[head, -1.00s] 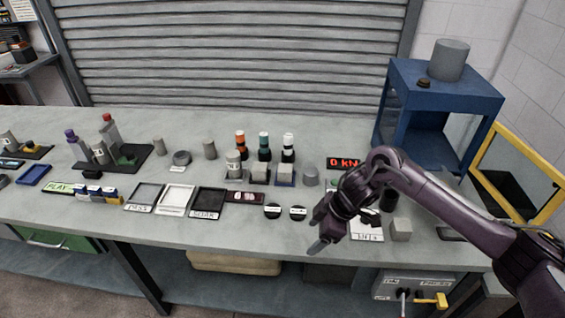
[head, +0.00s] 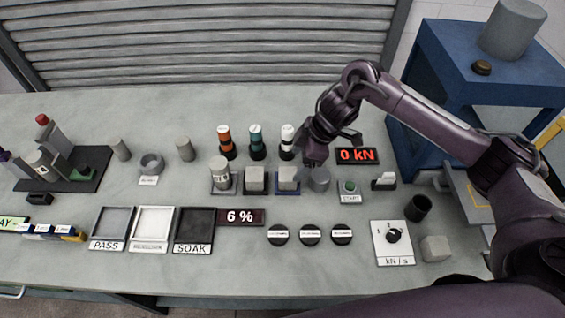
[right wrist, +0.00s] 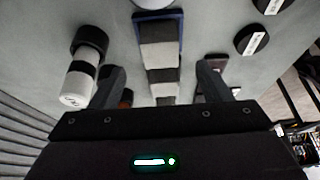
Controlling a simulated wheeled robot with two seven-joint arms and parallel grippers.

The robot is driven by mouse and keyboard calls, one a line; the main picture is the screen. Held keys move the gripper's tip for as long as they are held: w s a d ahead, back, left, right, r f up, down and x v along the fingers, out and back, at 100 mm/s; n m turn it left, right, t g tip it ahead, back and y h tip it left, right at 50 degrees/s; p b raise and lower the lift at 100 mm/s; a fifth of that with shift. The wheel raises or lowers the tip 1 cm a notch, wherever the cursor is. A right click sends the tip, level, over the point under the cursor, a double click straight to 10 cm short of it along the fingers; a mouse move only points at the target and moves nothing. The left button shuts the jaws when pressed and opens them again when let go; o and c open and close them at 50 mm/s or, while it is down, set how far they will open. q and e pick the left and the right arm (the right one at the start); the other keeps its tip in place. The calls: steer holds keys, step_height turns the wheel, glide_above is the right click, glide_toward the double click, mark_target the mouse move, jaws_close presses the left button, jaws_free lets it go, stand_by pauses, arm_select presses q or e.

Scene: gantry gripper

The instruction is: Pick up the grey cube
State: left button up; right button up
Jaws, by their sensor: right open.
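A grey cube (head: 288,175) sits on a small blue-edged tray (head: 288,192) in the middle of the bench in the head view. A similar grey cube (head: 254,178) stands just left of it on another small stand. A loose pale grey cube (head: 435,248) lies at the front right. My right gripper (head: 316,160) is open above the bench, just right of the blue-tray cube. In the right wrist view, the blue-tray cube (right wrist: 158,32) lies beyond the open fingers (right wrist: 160,85), roughly centred between them and apart from them. My left gripper is not in view.
White-capped (head: 287,140), teal and orange bottles stand behind the cubes. Black discs (head: 310,234) lie in front. A red display (head: 357,156) and blue frame (head: 455,85) are to the right.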

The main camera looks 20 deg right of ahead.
mark_target(287, 174)
steer(key=p+x, duration=0.1)
steer(key=x, duration=0.2)
steer(key=shift+s+a+f, duration=0.15)
steer(key=shift+a+f, duration=0.1)
steer(key=shift+a, duration=0.05)
steer(key=x, duration=0.3)
steer(key=shift+f+p, duration=0.3)
steer(key=shift+p, duration=0.05)
steer(key=c, duration=1.2)
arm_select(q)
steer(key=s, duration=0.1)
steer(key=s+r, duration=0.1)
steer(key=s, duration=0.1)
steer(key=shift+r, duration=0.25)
arm_select(e)
steer(key=shift+w, duration=0.25)
steer(key=shift+c, duration=0.3)
steer(key=shift+a+r, duration=0.1)
steer(key=shift+r, duration=0.1)
